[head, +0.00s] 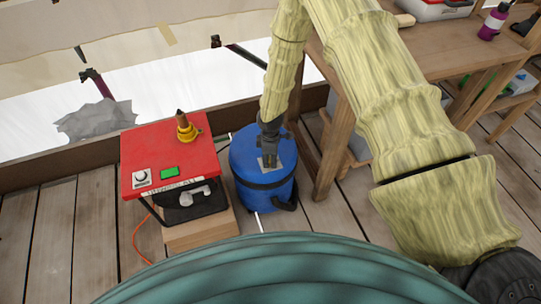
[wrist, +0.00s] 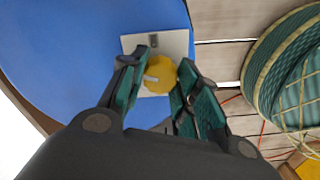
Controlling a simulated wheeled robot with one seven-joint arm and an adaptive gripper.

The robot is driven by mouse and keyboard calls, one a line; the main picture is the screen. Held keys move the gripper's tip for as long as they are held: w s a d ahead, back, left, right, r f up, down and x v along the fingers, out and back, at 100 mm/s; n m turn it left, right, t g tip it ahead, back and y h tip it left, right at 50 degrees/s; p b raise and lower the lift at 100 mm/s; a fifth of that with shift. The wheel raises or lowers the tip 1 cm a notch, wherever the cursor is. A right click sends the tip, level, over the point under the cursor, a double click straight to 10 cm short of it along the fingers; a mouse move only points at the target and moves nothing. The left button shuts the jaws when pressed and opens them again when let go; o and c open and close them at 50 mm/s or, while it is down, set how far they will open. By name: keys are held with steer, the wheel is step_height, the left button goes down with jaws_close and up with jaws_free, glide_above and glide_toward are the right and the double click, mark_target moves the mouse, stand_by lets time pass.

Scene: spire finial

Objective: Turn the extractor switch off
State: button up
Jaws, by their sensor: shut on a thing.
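A blue drum-shaped unit (head: 250,166) stands on the deck in the head view, with a dark band around it. On its top is a pale square plate (wrist: 178,42) with a round yellow knob (wrist: 158,78). The knob has a white mark and sits beside a small grey patch on the plate. My gripper (wrist: 163,68) reaches down from above, its fingers on either side of the knob and shut on it. In the head view my gripper (head: 268,143) hides the knob. I see no on or off lettering.
A red-topped machine (head: 150,150) with a dial (head: 142,177), green button (head: 169,172) and yellow-collared spout (head: 186,130) stands just left of the drum. A wooden bench (head: 450,50) is close on the right. In the wrist view, a teal rounded body (wrist: 285,75) is at right.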

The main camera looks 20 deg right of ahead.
mark_target(270, 159)
steer(key=shift+n+p, duration=0.8)
steer(key=shift+n, duration=1.4)
steer(key=o, duration=1)
step_height(270, 159, up, 12)
steer(key=shift+r, duration=0.1)
